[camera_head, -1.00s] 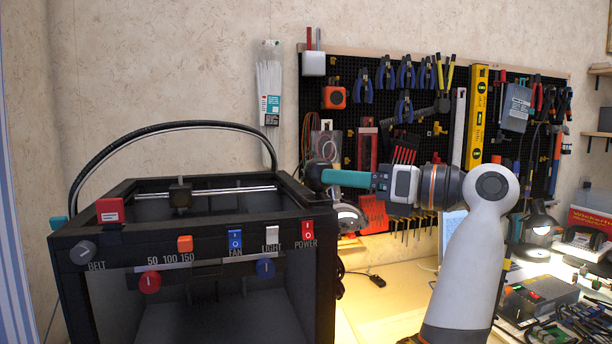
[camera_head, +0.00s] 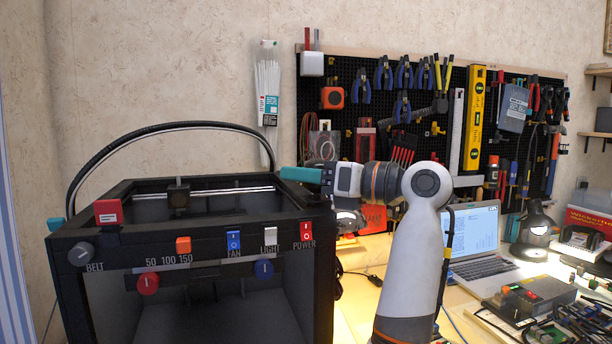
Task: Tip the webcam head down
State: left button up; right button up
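I cannot make out the webcam head for certain. A small dark shape (camera_head: 318,163) shows just above and behind the fingers, mostly hidden by them; it may be the webcam.
The printer's front carries knobs, sliders and a red power switch (camera_head: 306,232). A pegboard (camera_head: 440,150) with tools hangs behind. A lit lamp (camera_head: 347,219) stands behind my arm. A laptop (camera_head: 474,233) and a desk lamp (camera_head: 537,226) stand right.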

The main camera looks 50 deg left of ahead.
pick_arm(q)
jog(key=shift+c, duration=1)
jog(key=shift+t+h, duration=0.3)
jog(key=shift+s+a+f+n+h, duration=0.15)
jog(key=shift+s+n+h, duration=0.1)
jog(key=shift+n+h, duration=0.45)
jog(key=shift+s+a+f+n+t+h, duration=0.1)
jog(key=shift+s+f+n+t+h, duration=0.1)
jog(key=shift+n+t+h, duration=0.35)
jog(key=shift+s+f+n+t+h, duration=0.1)
jog(key=shift+f+n+t+h, duration=0.1)
jog(key=shift+n+t+h, duration=0.3)
pick_arm(e)
jog(key=shift+s+d+f, duration=0.15)
jog(key=shift+s+f, duration=0.2)
jog(key=shift+s, duration=0.3)
